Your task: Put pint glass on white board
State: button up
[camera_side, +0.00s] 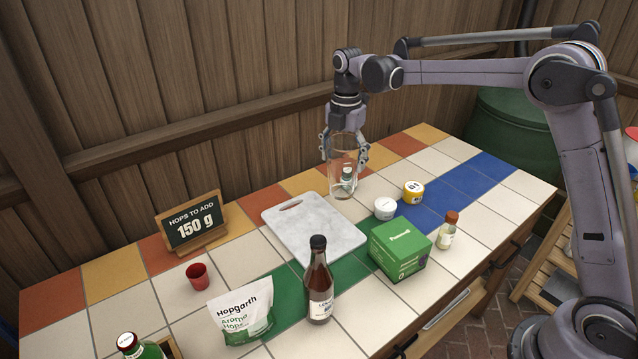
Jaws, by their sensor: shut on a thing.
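My gripper (346,158) points down at the back of the tiled counter. It is shut on the upper part of a clear pint glass (342,178), which is upright. A small dark-green and white thing shows through or behind the glass. The glass is to the right of the white board (290,232), a pale marbled slab with a handle hole at its back left corner. I cannot tell whether the glass base touches the tiles or is just above them. The board is bare on top.
A brown bottle (320,285) stands at the board's front edge, with a green box (400,250) to its right. A white tub (385,208) and yellow tub (413,190) are right of the glass. A hops bag (240,312), red cup (197,276) and chalkboard sign (192,224) are left.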

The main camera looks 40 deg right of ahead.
jog(key=d, duration=0.3)
jog(key=shift+s+d+r, duration=0.1)
jog(key=shift+s+d, duration=0.15)
jog(key=shift+d+n, duration=0.1)
jog(key=shift+n, duration=0.2)
jog(key=w+a+f, duration=0.4)
jog(key=a+f, duration=0.6)
jog(key=f, duration=0.1)
jog(key=shift+w, duration=0.4)
jog(key=o, duration=1.5)
jog(key=shift+f, duration=0.15)
jog(key=shift+c, duration=0.2)
